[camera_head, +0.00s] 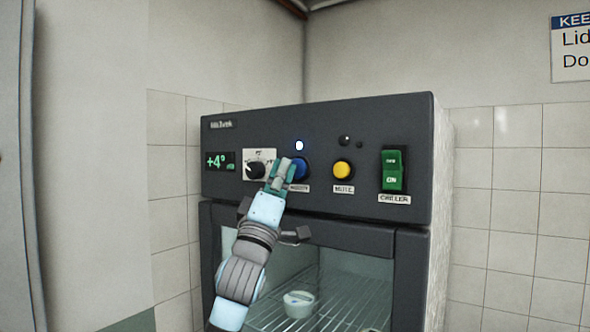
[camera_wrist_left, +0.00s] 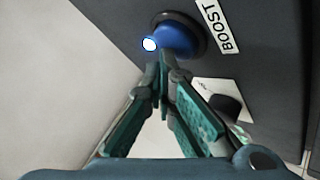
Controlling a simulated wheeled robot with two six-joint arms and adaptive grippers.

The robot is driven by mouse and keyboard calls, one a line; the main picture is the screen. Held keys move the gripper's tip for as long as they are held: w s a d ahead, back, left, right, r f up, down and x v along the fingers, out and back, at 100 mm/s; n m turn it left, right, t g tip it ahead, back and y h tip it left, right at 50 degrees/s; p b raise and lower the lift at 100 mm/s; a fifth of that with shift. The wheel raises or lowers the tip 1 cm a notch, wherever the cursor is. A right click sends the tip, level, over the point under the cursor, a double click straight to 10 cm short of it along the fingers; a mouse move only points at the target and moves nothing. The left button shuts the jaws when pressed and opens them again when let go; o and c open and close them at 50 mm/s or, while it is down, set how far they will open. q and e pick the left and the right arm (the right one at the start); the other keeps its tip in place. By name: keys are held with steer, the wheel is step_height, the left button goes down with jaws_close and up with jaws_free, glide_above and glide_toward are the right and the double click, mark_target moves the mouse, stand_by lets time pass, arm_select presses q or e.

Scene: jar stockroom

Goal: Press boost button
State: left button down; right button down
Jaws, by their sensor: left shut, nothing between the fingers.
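The blue boost button (camera_head: 300,170) is on the dark control panel of the chiller, partly hidden behind my left gripper (camera_head: 284,168). A small lamp (camera_head: 299,146) above the button glows white-blue. In the left wrist view the blue button (camera_wrist_left: 178,38) sits beside its BOOST label (camera_wrist_left: 217,27). My left gripper (camera_wrist_left: 162,60) is shut and empty, with its fingertips at the lower edge of the button in that view; I cannot tell whether they touch it. My right gripper is not in view.
A knob (camera_head: 256,170) is left of the button and a yellow MUTE button (camera_head: 343,170) right of it. A green chiller switch (camera_head: 394,170) is farther right. Below, a glass door shows a wire shelf with a small lidded jar (camera_head: 298,304).

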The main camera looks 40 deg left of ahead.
arm_select(q)
steer(key=shift+s+f+b, duration=0.1)
steer(key=shift+s+b, duration=0.5)
steer(key=shift+s, duration=0.2)
steer(key=s+b, duration=0.3)
steer(key=s, duration=0.2)
steer(key=shift+d, duration=0.1)
stand_by(0.5)
